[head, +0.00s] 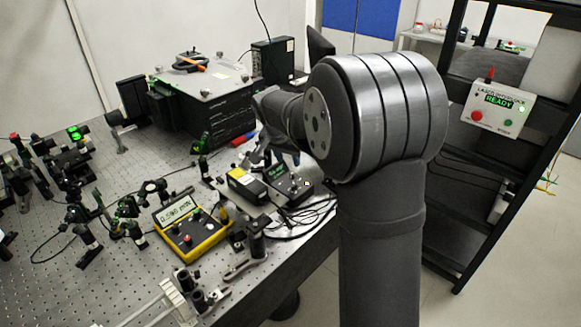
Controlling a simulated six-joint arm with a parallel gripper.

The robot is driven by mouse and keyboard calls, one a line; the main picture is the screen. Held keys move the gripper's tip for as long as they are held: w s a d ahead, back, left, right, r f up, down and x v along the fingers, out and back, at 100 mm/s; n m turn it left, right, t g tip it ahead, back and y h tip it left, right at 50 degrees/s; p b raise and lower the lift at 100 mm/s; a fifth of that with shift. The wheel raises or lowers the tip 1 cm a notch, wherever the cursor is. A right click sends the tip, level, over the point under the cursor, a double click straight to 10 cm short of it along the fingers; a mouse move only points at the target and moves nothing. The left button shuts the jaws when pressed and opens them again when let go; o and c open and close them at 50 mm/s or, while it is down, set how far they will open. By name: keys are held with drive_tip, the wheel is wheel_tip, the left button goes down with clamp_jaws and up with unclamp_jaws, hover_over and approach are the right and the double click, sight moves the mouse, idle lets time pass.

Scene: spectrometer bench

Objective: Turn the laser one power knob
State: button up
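A small black control box (290,183) with a green lit display and small knobs on its sloping face sits near the right edge of the optical bench. I cannot read its label, so I cannot tell whether it is the laser one controller. My gripper (268,158) hangs just above and behind this box, partly covered by my own arm. Its fingers are too small and dark to tell whether they are open, and I cannot tell whether they touch a knob.
A yellow meter (190,240) and a yellow-black box (246,186) stand left of the control box. Loose black cables (312,215) lie at the bench edge. A large black instrument (203,100) stands behind. A laser interlock panel (500,108) reading READY hangs on the right rack.

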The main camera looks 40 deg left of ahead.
sight(292, 173)
drive_tip(key=v, duration=1)
drive_tip(key=x, duration=1.7)
drive_tip(key=shift+w+f, duration=0.1)
drive_tip(key=shift+f, duration=0.2)
drive_tip(key=shift+a+r+m+h, duration=0.1)
drive_tip(key=shift+r+m+h, duration=0.2)
drive_tip(key=shift+m, duration=0.4)
drive_tip(key=v, duration=1.7)
drive_tip(key=shift+w+d+f+m+g+y, duration=0.15)
drive_tip(key=shift+w+d+m+g+y, duration=0.15)
drive_tip(key=shift+w+d+m+y, duration=0.35)
drive_tip(key=shift+w+d+f+m+g+y, duration=0.25)
drive_tip(key=shift+w+d+y, duration=0.2)
drive_tip(key=shift+d, duration=0.5)
drive_tip(key=shift+w+d+f+m+g+y, duration=0.1)
drive_tip(key=shift+w+d+m+g+y, duration=0.4)
drive_tip(key=shift+d, duration=0.3)
